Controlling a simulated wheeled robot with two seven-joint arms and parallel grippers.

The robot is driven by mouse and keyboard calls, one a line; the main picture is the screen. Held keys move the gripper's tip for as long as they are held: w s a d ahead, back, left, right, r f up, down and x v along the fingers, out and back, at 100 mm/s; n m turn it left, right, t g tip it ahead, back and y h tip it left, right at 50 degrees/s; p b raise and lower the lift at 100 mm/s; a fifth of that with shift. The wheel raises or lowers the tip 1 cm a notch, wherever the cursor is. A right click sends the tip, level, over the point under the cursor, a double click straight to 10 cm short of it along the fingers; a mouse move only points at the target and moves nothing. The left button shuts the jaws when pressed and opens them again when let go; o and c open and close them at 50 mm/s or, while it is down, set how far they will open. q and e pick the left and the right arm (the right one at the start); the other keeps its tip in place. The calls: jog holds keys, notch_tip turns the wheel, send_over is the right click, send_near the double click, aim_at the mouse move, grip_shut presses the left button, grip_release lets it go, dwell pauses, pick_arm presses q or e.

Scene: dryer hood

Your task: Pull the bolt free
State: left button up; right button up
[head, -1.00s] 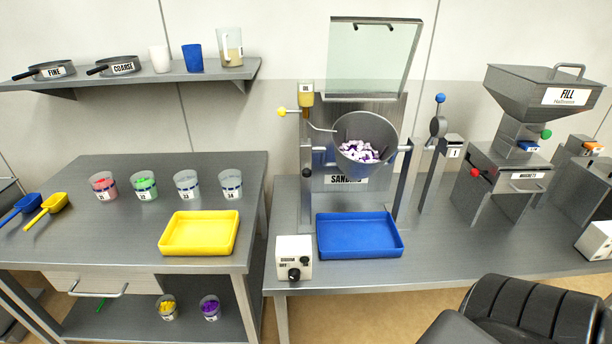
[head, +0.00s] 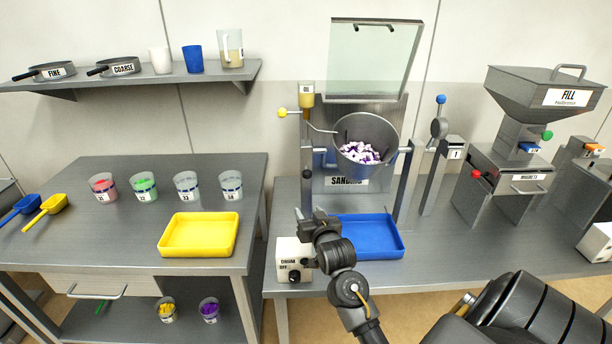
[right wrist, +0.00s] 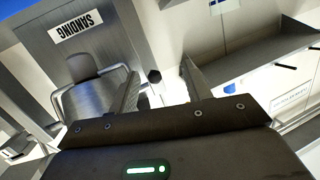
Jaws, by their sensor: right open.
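A small black knob, which looks like the head of the bolt, sits on the left post of the drum stand (head: 307,174). A dark knob (right wrist: 153,76) shows between my right fingers in the right wrist view, farther off than the fingertips. My right gripper (head: 305,212) is in front of the stand, below the knob, over the front left of the blue tray. In the right wrist view it (right wrist: 160,80) is open, with nothing in it. The grey drum (head: 365,138) holds purple and white pieces and tilts toward me. My left gripper is not in view.
The blue tray (head: 375,242) lies under the drum. A white switch box (head: 290,255) stands beside my right wrist. A glass lid (head: 370,60) stands open above the drum.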

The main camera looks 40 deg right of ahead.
aim_at(308, 177)
jog(key=w+d+r, duration=0.1)
jog(key=w+d, duration=0.2)
jog(key=w, duration=0.1)
jog(key=w+d+r+m+h+p, duration=0.1)
jog(key=w+d, duration=0.1)
jog(key=w, duration=0.2)
jog(key=w+d+r+t+h+p, duration=0.1)
jog(key=w+d+r, duration=0.1)
jog(key=w+d, duration=0.1)
jog(key=shift+w+d+m, duration=0.3)
jog(key=shift+w+m, duration=0.1)
jog(key=shift+w, duration=0.05)
jog(key=shift+r, duration=0.1)
jog(key=shift+a, duration=0.1)
grip_shut()
